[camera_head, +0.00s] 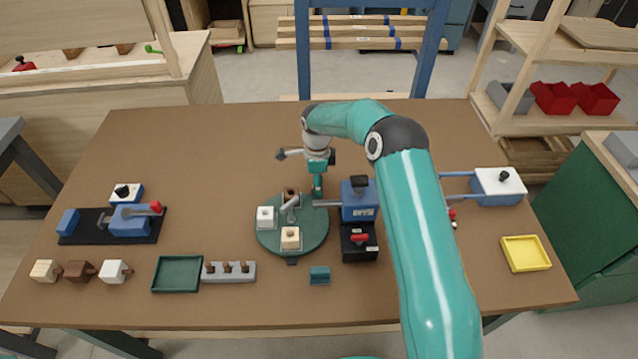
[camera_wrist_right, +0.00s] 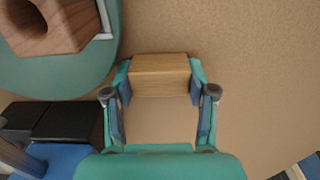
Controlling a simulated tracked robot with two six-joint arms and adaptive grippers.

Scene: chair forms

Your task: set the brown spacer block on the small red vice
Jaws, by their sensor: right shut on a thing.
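My right gripper (camera_head: 318,188) is over the back right edge of the round green turntable. In the right wrist view the gripper (camera_wrist_right: 160,100) is shut on a light brown wooden block (camera_wrist_right: 160,75), likely the spacer block, held between its two fingers over bare tabletop. I cannot make out this block in the head view. No whole red vice shows. A small red part (camera_head: 452,213) shows just right of my right arm, partly hidden by it; I cannot tell if it belongs to the vice. My left gripper is not in view.
The turntable (camera_head: 312,243) carries white, cream and brown blocks. A yellow tray (camera_head: 526,253) lies at right. The table's back left is clear.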

